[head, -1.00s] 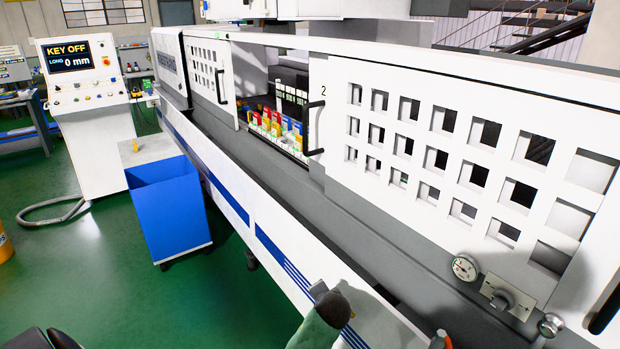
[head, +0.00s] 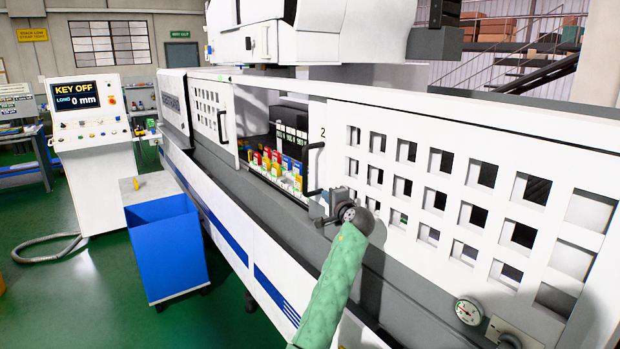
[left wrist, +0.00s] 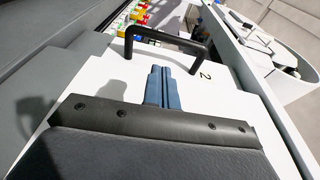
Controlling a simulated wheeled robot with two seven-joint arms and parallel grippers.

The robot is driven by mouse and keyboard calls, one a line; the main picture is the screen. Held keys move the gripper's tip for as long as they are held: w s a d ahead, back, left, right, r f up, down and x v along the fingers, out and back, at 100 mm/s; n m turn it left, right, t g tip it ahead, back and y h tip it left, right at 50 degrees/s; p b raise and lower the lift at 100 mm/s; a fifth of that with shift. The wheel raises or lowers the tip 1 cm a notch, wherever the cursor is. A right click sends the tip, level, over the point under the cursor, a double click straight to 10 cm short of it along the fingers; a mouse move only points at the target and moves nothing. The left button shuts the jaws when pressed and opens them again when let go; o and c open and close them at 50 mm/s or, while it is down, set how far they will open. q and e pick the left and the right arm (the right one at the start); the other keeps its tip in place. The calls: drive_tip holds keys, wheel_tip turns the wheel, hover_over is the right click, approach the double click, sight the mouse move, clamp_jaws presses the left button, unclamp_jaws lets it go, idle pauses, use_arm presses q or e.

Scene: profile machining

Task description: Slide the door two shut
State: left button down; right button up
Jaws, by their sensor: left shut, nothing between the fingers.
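Door two (head: 440,185) is the white panel with square holes and a "2" in the head view. Its black bar handle (head: 312,168) stands at its left edge and also shows in the left wrist view (left wrist: 165,38). An open gap with coloured blocks (head: 280,165) lies left of the door. My left gripper (head: 316,208) is in front of the door, close to the lower end of the handle. In the left wrist view its blue-grey fingers (left wrist: 160,84) are together and empty, pointing toward the handle. The handle is not between them. My right gripper is not in view.
Another white panel with holes (head: 212,112) stands left of the gap. A blue bin (head: 168,245) and a control console (head: 95,150) reading "KEY OFF" stand on the green floor at left. A gauge (head: 469,311) sits low at right.

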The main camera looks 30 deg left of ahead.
use_arm(q)
drive_tip(key=r, duration=0.1)
drive_tip(key=p, duration=0.3)
approach(306, 173)
drive_tip(key=p+x, duration=0.4)
drive_tip(key=x, duration=0.2)
drive_tip(key=shift+w, duration=0.2)
drive_tip(key=shift+w+a+f+p, duration=0.1)
drive_tip(key=shift+w+a+p, duration=0.1)
drive_tip(key=shift+a+p, duration=0.1)
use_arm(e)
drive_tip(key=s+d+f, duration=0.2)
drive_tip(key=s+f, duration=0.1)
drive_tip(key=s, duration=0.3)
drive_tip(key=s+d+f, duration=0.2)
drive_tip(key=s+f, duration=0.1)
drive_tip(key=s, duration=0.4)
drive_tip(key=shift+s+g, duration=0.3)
